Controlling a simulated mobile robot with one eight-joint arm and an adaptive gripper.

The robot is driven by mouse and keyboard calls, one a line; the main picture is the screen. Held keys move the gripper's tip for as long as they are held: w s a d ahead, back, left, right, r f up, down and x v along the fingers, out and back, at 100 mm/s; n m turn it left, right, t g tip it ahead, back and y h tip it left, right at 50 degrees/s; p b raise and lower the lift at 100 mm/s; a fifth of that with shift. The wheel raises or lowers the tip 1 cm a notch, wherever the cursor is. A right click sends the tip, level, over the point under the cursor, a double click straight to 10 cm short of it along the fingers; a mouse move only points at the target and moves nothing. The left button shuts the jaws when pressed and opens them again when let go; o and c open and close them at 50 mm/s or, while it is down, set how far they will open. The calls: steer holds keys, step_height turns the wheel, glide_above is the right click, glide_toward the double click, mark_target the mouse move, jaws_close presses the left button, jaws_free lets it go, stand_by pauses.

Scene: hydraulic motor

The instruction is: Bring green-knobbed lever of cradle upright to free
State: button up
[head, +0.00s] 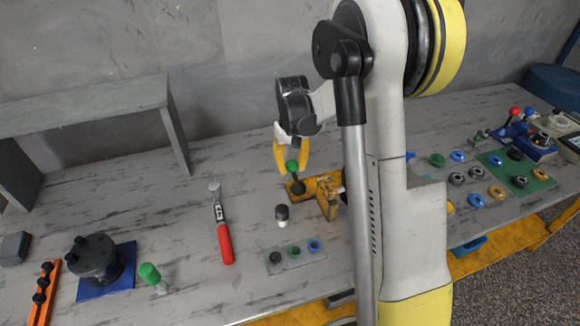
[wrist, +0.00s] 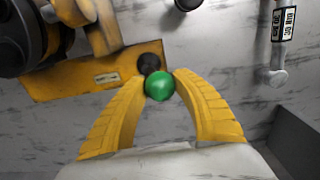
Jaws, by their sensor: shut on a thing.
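The yellow cradle (head: 327,195) stands on the grey table near the middle, partly hidden behind my arm. In the wrist view its flat yellow base (wrist: 90,78) carries a small label. The lever's green knob (head: 291,166) sits on a dark shaft that rises from the cradle's left end. My gripper (head: 291,165) reaches down from above with its yellow fingers shut on the green knob. In the wrist view the green knob (wrist: 160,86) lies between the two fingertips, with a dark round part of the lever just beyond it. The lever's exact tilt is hard to tell.
A red-handled tool (head: 223,240) lies left of the cradle. A small plate with rings (head: 296,255) and a dark-topped cylinder (head: 282,214) stand in front. A dark motor part (head: 95,260) sits on a blue plate at the left. A green mat (head: 515,172) with rings lies right.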

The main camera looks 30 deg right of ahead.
steer(key=shift+s+d+r, duration=0.1)
steer(key=shift+d, duration=0.6)
steer(key=shift+s+d, duration=0.15)
steer(key=shift+d, duration=0.45)
steer(key=o, duration=0.8)
steer(key=shift+d, duration=0.1)
steer(key=shift+r, duration=0.2)
step_height(320, 180, up, 6)
steer(key=p, duration=0.4)
steer(key=shift+f, duration=0.1)
